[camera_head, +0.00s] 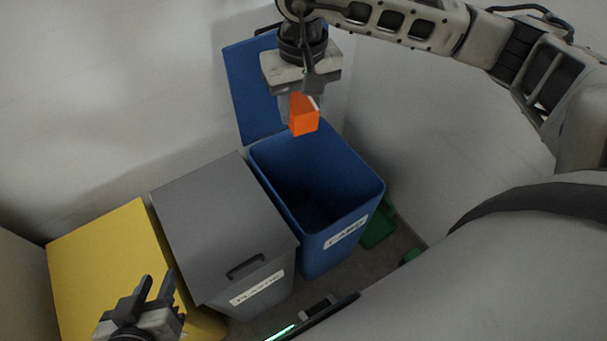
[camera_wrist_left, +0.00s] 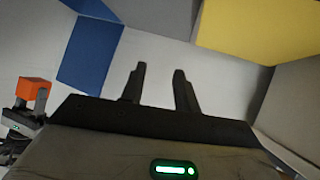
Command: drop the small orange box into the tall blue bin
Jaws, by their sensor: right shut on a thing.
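The small orange box (camera_head: 303,115) is held by my right gripper (camera_head: 298,100), which comes in from the upper right in the head view. The box hangs above the back part of the tall blue bin's (camera_head: 357,178) opening. The bin's lid (camera_head: 250,90) stands open at the back, and its inside looks dark and empty. My left gripper (camera_head: 158,285) is open and empty at the lower left, near the yellow and grey bins. In the left wrist view, the left fingers (camera_wrist_left: 160,88) are apart with nothing between them, and the orange box (camera_wrist_left: 35,90) shows at the left.
A grey bin (camera_head: 215,210) with a closed lid stands left of the blue bin. A yellow bin (camera_head: 105,255) stands further left. Something green (camera_head: 380,226) lies on the floor right of the blue bin. A pale wall runs behind the bins.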

